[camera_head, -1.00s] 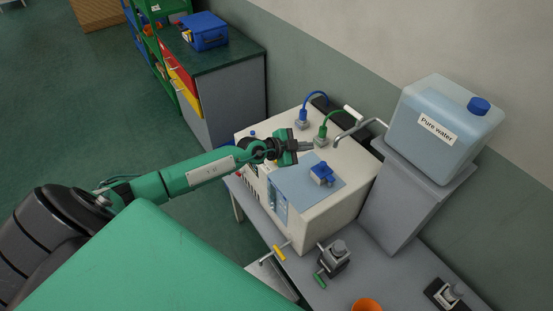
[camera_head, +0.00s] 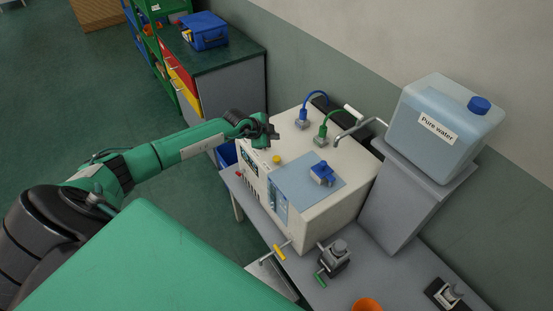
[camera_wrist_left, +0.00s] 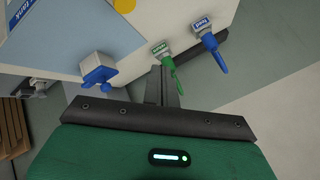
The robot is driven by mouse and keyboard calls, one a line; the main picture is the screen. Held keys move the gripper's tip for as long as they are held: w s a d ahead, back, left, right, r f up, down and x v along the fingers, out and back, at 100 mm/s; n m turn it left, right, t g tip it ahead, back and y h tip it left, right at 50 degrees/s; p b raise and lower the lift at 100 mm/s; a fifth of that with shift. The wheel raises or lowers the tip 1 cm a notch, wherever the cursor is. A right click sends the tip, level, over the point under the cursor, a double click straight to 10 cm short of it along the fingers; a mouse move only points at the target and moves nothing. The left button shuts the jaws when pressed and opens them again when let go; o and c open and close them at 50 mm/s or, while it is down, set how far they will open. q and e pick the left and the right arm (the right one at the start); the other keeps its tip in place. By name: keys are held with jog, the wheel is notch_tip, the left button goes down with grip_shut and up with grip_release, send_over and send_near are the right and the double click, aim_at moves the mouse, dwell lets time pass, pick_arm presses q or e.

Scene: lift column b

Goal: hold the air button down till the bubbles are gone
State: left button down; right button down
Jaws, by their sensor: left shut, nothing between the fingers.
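A cream machine (camera_head: 345,205) stands on the grey bench. A yellow button (camera_head: 277,159) sits on its top near the front left; part of it shows at the top of the left wrist view (camera_wrist_left: 124,5). A blue sight window (camera_head: 277,201) is on the front; whether it holds bubbles is too small to tell. My left gripper (camera_head: 271,132) is over the machine's back left corner, behind the yellow button and apart from it. Its fingers (camera_wrist_left: 165,88) are shut and empty. No air label is readable. My right gripper is out of view.
A blue-capped fitting (camera_head: 321,173), a green hose connector (camera_head: 321,138) and a blue one (camera_head: 302,121) stand on the machine's top. Clamps and an orange cup (camera_head: 366,305) are in front.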

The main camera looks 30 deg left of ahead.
pick_arm(q)
jog(key=b, duration=0.6)
send_over(274, 160)
notch_tip(274, 160, down, 6)
jog(key=shift+w+a, duration=0.1)
jog(key=shift+f+b, duration=0.65)
jog(key=shift+f, duration=0.6)
dwell(0.5)
jog(key=shift+f, duration=0.2)
jog(key=shift+f, duration=0.2)
jog(key=shift+f, duration=0.25)
dwell(0.4)
